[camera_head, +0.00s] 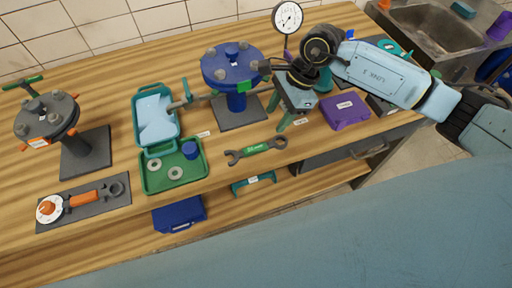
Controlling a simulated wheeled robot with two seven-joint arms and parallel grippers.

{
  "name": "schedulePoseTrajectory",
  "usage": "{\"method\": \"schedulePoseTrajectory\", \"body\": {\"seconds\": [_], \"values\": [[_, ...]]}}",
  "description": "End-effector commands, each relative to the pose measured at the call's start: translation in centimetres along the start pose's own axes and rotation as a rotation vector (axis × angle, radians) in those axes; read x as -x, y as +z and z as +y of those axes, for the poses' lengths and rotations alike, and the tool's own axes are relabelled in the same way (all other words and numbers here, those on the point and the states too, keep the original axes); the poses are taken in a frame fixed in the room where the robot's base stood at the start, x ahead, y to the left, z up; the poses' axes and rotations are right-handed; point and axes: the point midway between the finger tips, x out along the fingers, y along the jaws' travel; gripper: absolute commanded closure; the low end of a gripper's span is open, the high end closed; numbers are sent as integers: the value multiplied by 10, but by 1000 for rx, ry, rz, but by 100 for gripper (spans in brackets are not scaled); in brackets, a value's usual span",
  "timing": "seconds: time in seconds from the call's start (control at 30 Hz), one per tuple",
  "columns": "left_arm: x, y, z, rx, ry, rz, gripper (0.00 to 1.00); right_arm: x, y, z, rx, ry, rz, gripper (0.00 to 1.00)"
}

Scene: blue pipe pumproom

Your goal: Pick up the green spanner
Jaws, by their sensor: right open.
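The green spanner (256,149) lies flat near the front edge of the wooden bench. My right gripper (293,121) is open and empty, up and to the right of the spanner. Its fingers point down and do not touch the spanner. My left gripper is out of view.
A blue flanged pipe stand (235,101) stands behind the spanner. A green tray (175,186) with washers and a blue cup lies to the left. A purple case (345,112) lies right of my right gripper. A teal handle (253,184) is below the bench edge.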

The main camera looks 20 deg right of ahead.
Motion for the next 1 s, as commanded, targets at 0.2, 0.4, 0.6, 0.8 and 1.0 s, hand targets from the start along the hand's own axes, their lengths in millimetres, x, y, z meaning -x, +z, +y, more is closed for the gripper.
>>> {"method": "schedulePoseTrajectory", "body": {"seconds": [0.2,0.4,0.6,0.8,1.0], "values": [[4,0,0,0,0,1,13,-44,3,2,-1,4,-6,53],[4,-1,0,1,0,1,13,-63,3,2,-1,2,-6,53],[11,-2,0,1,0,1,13,-84,9,5,-2,6,-8,53],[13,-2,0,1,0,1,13,-110,11,6,-2,3,-7,53],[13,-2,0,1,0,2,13,-116,10,5,-1,1,-6,53]]}}
